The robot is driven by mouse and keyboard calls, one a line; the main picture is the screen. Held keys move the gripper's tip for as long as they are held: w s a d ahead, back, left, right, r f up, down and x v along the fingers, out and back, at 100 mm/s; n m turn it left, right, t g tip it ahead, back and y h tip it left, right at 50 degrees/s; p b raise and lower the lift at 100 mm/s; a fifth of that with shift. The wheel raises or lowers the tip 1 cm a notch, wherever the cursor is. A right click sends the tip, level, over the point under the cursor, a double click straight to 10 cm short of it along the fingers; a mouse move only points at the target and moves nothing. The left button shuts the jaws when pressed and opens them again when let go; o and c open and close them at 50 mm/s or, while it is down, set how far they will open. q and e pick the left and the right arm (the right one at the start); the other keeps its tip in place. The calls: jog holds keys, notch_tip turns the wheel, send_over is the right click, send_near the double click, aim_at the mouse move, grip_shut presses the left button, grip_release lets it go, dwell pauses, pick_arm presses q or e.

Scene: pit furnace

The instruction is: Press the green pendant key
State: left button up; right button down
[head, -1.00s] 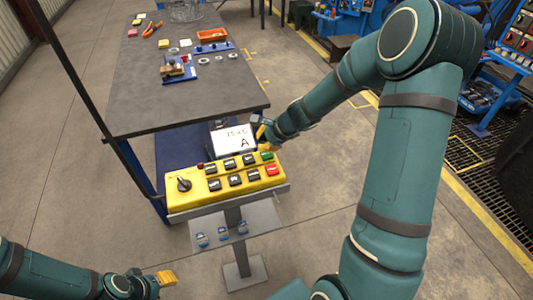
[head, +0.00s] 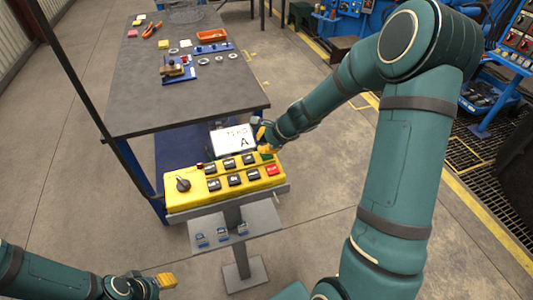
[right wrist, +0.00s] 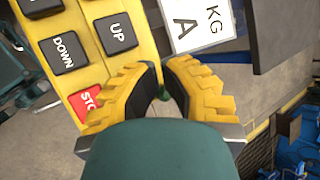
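The yellow pendant box (head: 215,197) stands on a grey post, with several black keys, a red stop key (head: 272,170) and a rotary knob (head: 183,184). The green key (head: 267,157) is at its far right corner, partly covered by my right gripper (head: 263,145). In the right wrist view, the yellow fingers (right wrist: 164,72) have their tips close together, and a bit of green shows between them. I cannot tell whether they touch the key. My left gripper (head: 168,279) is low at the left, away from the box; its finger gap is unclear.
A white sign (head: 233,140) with "KG" and "A" stands just behind the box. A grey workbench (head: 180,110) with small parts and an orange tray (head: 212,36) lies beyond. A dark upright pole (head: 85,90) runs along the left. Open floor lies to the right.

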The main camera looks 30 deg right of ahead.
jog(key=shift+f+b, duration=0.45)
dwell(0.4)
jog(key=shift+r, duration=0.15)
jog(key=shift+r+p, duration=0.75)
jog(key=shift+p, duration=0.05)
notch_tip(320, 180, up, 5)
jog(key=p, duration=0.4)
dwell(0.3)
